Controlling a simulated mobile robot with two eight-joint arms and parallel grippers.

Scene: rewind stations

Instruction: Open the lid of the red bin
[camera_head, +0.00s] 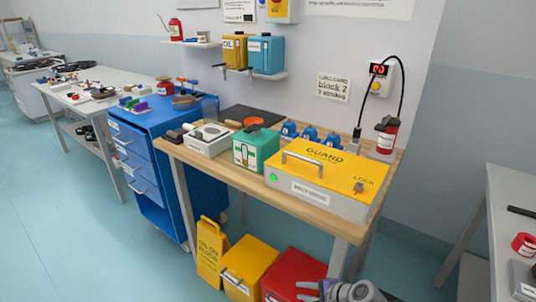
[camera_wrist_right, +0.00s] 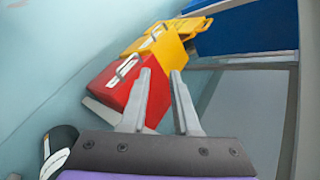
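The red bin (camera_head: 291,268) stands on the floor under the front of the wooden workbench. Its lid looks closed, and the head view cuts off its lower part. In the right wrist view the red bin (camera_wrist_right: 112,86) shows a pale label and a light bar handle (camera_wrist_right: 127,67) on it. My right gripper (camera_head: 308,291) is low at the bottom edge of the head view, beside the bin's front right. In the wrist view the right gripper (camera_wrist_right: 160,74) has its fingers apart with nothing between them, overlapping the bin's right side. Contact cannot be told. My left gripper is out of view.
A yellow bin (camera_head: 249,265) stands left of the red one, with a yellow floor sign (camera_head: 210,252) beyond it. The wooden workbench (camera_head: 232,185) overhangs the bins, carrying a yellow guard box (camera_head: 330,170). A blue drawer cart (camera_head: 150,165) stands left. The floor in front is clear.

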